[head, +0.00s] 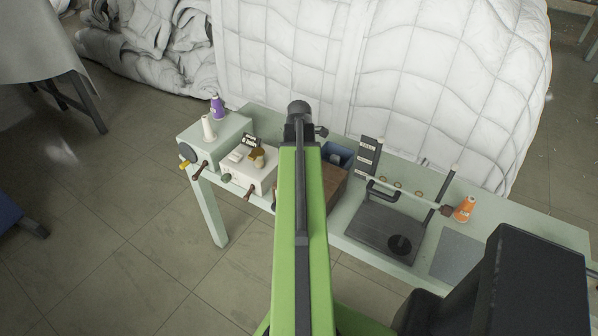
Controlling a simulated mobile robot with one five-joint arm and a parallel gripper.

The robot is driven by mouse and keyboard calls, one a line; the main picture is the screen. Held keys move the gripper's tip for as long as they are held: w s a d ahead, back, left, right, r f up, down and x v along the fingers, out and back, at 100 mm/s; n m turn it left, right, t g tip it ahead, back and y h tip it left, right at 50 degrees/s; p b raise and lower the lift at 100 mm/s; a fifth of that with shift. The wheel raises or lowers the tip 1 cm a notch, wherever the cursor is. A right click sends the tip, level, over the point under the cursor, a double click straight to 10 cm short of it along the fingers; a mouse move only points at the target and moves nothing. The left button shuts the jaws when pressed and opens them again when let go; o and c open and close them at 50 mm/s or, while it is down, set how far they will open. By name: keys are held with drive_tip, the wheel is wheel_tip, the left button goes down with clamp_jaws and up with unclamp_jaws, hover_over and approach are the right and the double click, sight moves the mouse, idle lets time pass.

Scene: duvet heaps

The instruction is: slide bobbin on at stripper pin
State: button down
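A pale green bench (345,215) runs across the middle. At its left end is a pale green box (222,138) with dark and brown pegs on its front; a yellow piece (184,165) sits at one peg. Beside it, a white box (262,178) carries a tan piece (257,158) on top. Several small tan round pieces (397,186) lie right of centre; they may be bobbins, but are too small to tell. I cannot tell which peg is the stripper pin. My green arm reaches forward over the bench; my gripper's fingers are hidden behind its dark end.
Purple (217,107) and white (208,127) thread cones stand at the left, an orange cone (465,209) at the right. A dark plate with a handle (378,230), an upright dark panel (367,158) and a blue bin (338,154) crowd the bench. A white duvet heap (430,80) rises behind.

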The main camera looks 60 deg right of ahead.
drive_tip(key=shift+f+b, duration=0.4)
drive_tip(key=shift+f, duration=0.1)
drive_tip(key=c, duration=1)
unclamp_jaws()
drive_tip(key=shift+r, duration=0.15)
wheel_tip(320, 180, up, 17)
drive_tip(key=p, duration=1.7)
